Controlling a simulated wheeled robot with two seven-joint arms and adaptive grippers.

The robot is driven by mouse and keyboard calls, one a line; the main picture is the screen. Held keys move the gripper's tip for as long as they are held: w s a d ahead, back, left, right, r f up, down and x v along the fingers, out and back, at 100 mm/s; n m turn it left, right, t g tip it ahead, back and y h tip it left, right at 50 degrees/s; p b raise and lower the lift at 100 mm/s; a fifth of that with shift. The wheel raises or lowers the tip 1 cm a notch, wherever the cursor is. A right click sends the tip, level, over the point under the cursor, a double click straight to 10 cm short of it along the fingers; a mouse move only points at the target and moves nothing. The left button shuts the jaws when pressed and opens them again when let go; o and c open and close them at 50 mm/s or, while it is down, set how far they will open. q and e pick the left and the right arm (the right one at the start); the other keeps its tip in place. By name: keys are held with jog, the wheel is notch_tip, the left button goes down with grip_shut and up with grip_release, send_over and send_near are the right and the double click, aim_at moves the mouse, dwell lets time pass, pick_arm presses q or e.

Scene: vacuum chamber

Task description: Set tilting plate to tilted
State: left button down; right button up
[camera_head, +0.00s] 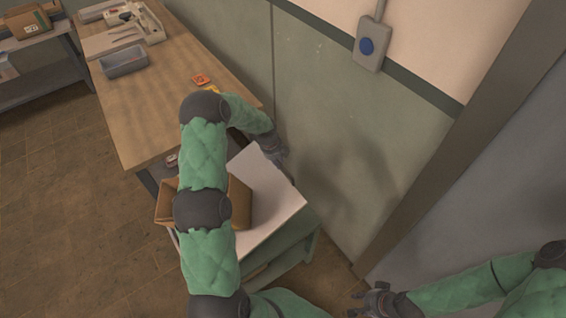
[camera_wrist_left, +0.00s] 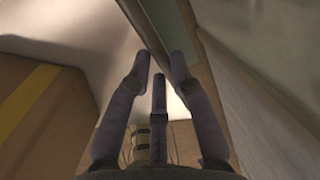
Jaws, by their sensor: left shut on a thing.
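The tilting plate (camera_head: 270,196) is a pale flat panel on top of a small pale green cart (camera_head: 290,258) beside the wall. From here I cannot tell its exact angle. My left gripper (camera_head: 280,163) is at the plate's far edge, close to the wall. In the left wrist view, the gripper's fingers (camera_wrist_left: 162,72) are closed around the plate's edge (camera_wrist_left: 146,28). My left arm hides part of the plate and cart. My right gripper (camera_head: 368,299) is low at the right, away from the plate, with its fingers spread and nothing between them.
A brown cardboard box (camera_head: 240,203) sits against the plate, partly behind my left arm. A wooden table (camera_head: 150,95) with a grey tray (camera_head: 124,62) stands beyond the cart. The wall (camera_head: 330,130) is close on the right of my left gripper. Floor at the left is clear.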

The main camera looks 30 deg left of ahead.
pick_arm(q)
jog(key=shift+s+a+r, duration=0.15)
jog(key=shift+s+r, duration=0.05)
jog(key=shift+s, duration=0.7)
jog(key=shift+f, duration=0.1)
pick_arm(e)
jog(key=shift+r, duration=0.3)
pick_arm(q)
jog(key=c, duration=1.3)
grip_release()
jog(key=shift+s, duration=0.1)
jog(key=shift+o, duration=0.9)
jog(key=shift+s+a, duration=0.1)
jog(key=shift+a, duration=0.15)
pick_arm(e)
jog(key=shift+s+a, duration=0.1)
jog(key=shift+a, duration=0.1)
pick_arm(q)
jog(key=shift+w+d, duration=0.1)
jog(key=shift+w, duration=0.15)
jog(key=shift+r, duration=0.25)
